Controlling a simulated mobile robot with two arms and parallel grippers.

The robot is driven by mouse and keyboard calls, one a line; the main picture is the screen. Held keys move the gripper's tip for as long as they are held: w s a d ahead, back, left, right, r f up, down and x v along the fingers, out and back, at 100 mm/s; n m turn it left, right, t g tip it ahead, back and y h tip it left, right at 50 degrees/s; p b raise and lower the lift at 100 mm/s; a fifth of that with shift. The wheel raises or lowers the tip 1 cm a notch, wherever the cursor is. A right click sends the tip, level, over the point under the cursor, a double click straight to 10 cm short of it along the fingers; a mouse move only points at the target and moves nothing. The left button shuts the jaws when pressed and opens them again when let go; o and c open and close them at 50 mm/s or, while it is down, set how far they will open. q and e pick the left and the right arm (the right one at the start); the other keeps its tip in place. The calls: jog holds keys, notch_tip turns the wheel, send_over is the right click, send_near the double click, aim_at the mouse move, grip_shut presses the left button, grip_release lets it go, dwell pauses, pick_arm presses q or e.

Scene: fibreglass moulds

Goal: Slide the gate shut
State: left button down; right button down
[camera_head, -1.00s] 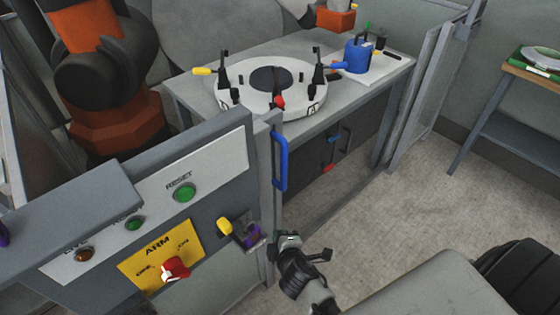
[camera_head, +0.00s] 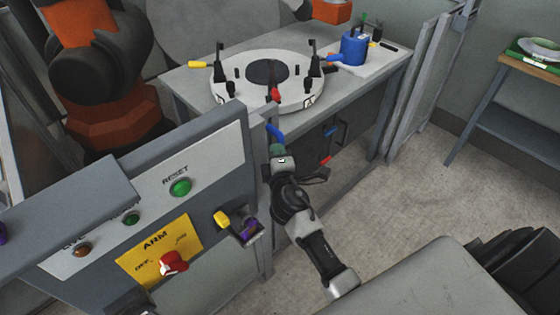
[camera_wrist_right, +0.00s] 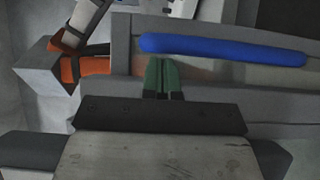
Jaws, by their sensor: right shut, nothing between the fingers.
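The gate shows as a grey upright edge post (camera_head: 266,190) with a blue bar handle (camera_head: 275,132), just right of the control panel. The opening to its right shows the table inside. My right gripper (camera_head: 278,150) is at the handle, its green fingertips together and empty, and it hides the handle's lower part. In the right wrist view the blue handle (camera_wrist_right: 225,48) runs across the picture, and the shut fingertips (camera_wrist_right: 162,76) lie beside its left part. Whether they touch it I cannot tell.
The control panel (camera_head: 215,160) with a yellow latch (camera_head: 221,219) stands left of the gate. A mesh fence panel (camera_head: 420,90) stands at the right. A table (camera_head: 350,88) with a round white mould (camera_head: 235,92) is behind the opening.

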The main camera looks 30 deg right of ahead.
jog(key=shift+w+d, duration=0.15)
jog(key=shift+w, duration=0.25)
